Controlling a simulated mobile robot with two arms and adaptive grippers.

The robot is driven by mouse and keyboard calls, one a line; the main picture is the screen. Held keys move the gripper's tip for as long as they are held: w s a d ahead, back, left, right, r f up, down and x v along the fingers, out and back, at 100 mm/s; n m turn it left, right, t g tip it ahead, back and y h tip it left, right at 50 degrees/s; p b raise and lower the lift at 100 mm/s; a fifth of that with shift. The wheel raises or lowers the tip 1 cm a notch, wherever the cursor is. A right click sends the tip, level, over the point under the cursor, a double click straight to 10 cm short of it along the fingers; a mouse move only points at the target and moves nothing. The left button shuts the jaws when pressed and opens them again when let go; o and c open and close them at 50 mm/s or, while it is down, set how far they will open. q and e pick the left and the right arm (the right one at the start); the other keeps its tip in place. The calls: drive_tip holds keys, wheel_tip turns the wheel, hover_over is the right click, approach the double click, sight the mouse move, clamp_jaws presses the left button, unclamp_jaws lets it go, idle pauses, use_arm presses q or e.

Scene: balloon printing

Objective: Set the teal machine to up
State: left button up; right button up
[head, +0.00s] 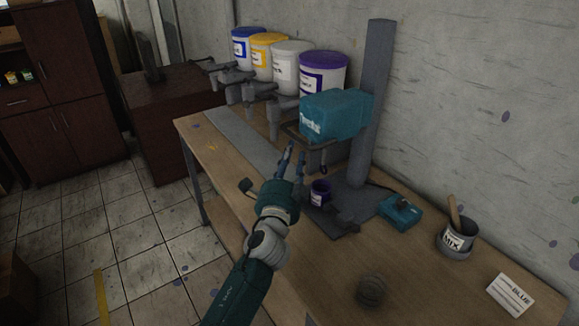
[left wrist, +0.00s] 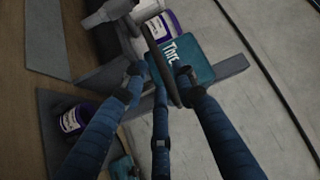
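The teal machine (head: 335,114) has a teal head on a tall grey post (head: 371,110), with a dark handle bar (head: 300,137) in front. In the left wrist view its teal head (left wrist: 187,60) is at the upper middle. My left gripper (head: 296,152) reaches up just in front of and below the head. In the left wrist view my left gripper (left wrist: 160,72) has its fingers spread, with the dark handle bar (left wrist: 158,50) running between the fingertips; contact cannot be told. My right gripper is out of view.
A purple-labelled pot (head: 320,192) stands on the machine's base. Several paint buckets (head: 322,73) stand behind. The wooden table (head: 330,270) has free room at front.

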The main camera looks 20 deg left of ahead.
use_arm(q)
drive_tip(key=shift+s+d+f, duration=0.1)
drive_tip(key=shift+s+f, duration=0.05)
drive_tip(key=shift+s, duration=0.5)
drive_tip(key=shift+s+d+f, duration=0.1)
drive_tip(key=shift+s+d, duration=0.05)
drive_tip(key=shift+s, duration=0.55)
drive_tip(key=shift+s+d+f, duration=0.1)
drive_tip(key=shift+s+f, duration=0.05)
drive_tip(key=shift+s, duration=0.5)
